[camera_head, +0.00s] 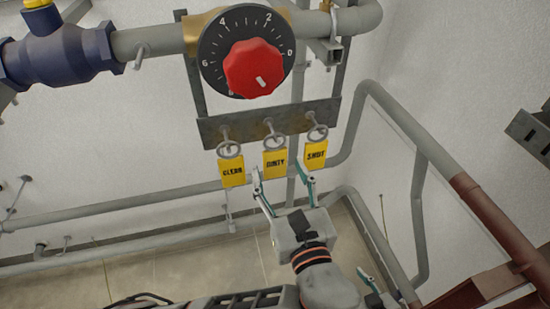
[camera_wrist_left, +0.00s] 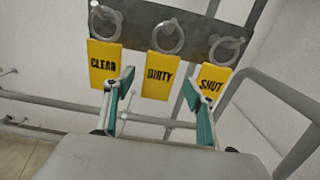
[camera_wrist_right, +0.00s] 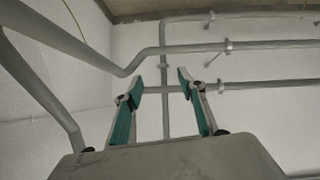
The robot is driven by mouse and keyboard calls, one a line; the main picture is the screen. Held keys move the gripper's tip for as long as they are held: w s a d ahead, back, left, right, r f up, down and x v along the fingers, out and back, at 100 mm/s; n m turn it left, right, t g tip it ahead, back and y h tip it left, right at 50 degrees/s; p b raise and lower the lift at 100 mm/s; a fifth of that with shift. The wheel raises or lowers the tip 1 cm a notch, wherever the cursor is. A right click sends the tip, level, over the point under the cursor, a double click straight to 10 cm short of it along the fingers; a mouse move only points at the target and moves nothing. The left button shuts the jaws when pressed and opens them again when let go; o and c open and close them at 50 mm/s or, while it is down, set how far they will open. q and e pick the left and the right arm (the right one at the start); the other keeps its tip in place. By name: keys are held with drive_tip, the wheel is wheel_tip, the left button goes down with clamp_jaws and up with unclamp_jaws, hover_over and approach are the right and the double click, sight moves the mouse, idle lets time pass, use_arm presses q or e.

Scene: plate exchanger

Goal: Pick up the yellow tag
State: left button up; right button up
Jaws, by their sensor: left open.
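Three yellow tags hang from round rings on a dark grey plate. They read CLEAN (camera_head: 231,173), DIRTY (camera_head: 275,163) and SHUT (camera_head: 315,155). My left gripper (camera_head: 284,177) is open and empty, just below the DIRTY tag. In the left wrist view, the DIRTY tag (camera_wrist_left: 160,75) shows between the fingertips, the left finger overlaps the edge of the CLEAN tag (camera_wrist_left: 104,62), and the right finger overlaps the SHUT tag (camera_wrist_left: 214,82). I cannot tell whether the fingers touch any tag. My right gripper (camera_wrist_right: 162,78) is open and empty, low and away from the tags.
The dark plate (camera_head: 252,123) is fixed below a red dial (camera_head: 254,69) with a black numbered face. A blue valve (camera_head: 62,55) sits on the upper pipe. Grey pipes (camera_head: 150,194) run behind and below the tags. A reddish-brown pipe (camera_head: 500,230) slopes down at right.

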sight(276, 164)
use_arm(q)
drive_tip(key=x, duration=0.3)
drive_tip(key=shift+w+a, duration=0.1)
drive_tip(key=shift+w, duration=0.15)
drive_tip(key=c, duration=1.2)
drive_tip(key=shift+w, duration=0.1)
